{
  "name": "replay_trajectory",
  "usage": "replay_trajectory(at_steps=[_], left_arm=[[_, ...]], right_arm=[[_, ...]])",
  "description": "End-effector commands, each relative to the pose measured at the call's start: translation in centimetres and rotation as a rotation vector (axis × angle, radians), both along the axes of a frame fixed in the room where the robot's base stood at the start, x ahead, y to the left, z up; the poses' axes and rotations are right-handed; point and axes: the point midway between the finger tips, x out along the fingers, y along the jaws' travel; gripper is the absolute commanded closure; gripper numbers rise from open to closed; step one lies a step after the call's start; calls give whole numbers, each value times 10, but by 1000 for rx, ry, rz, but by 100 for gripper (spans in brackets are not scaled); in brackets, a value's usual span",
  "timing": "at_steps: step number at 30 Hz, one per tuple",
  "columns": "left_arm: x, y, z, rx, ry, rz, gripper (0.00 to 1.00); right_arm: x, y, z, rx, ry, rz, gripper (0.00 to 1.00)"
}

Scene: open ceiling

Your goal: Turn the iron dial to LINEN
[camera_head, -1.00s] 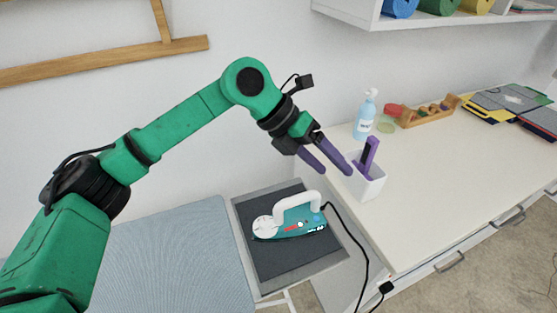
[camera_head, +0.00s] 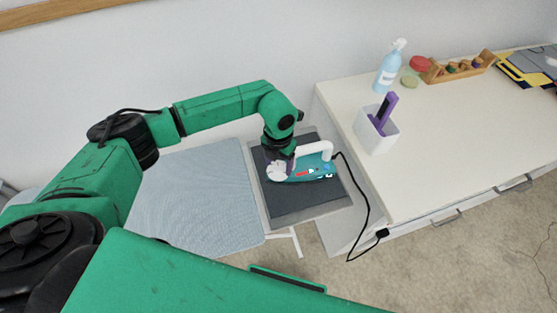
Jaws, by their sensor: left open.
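The iron (camera_head: 318,171), teal with a white handle, lies on the dark rest pad (camera_head: 300,204) at the end of the ironing board. A white round part, perhaps the dial (camera_head: 277,171), is at the iron's left end. My left gripper (camera_head: 281,163) points down at this end, right over or beside the white part. Dial markings are too small to read. My right gripper is not in view.
The blue-grey ironing board (camera_head: 195,200) extends left of the iron. A black cord (camera_head: 366,190) runs from the iron down the cabinet side. The white counter (camera_head: 425,140) at right carries a white holder (camera_head: 377,132) with a purple tool and a spray bottle (camera_head: 388,70).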

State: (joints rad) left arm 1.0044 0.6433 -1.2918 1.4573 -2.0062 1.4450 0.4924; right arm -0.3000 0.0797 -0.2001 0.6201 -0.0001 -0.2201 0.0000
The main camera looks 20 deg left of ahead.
Motion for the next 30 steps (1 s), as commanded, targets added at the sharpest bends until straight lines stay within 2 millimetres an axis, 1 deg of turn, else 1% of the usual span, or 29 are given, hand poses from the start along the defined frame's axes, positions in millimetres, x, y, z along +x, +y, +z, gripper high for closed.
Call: replay_trajectory(at_steps=[2, 7, 8, 9, 11, 12, 13, 23, 30], left_arm=[[0, 0, -3, 0, 1, 0, 28], [0, 0, -3, 0, 0, 0, 28], [0, 0, -3, 0, 0, 0, 36], [0, 0, -3, 0, 0, 0, 51], [0, 0, -3, 0, 0, 0, 74], [0, 0, -3, 0, 0, 0, 89], [0, 0, -3, 0, 0, 0, 100], [0, 0, -3, 0, -1, -26, 100], [1, 0, -6, -1, -2, -134, 100]], right_arm=[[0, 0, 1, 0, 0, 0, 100], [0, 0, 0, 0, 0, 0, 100], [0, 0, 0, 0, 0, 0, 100], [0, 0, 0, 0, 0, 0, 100], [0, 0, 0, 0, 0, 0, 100], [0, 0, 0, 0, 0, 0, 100], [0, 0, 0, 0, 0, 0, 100], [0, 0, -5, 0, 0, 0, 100], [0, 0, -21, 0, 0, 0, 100]])
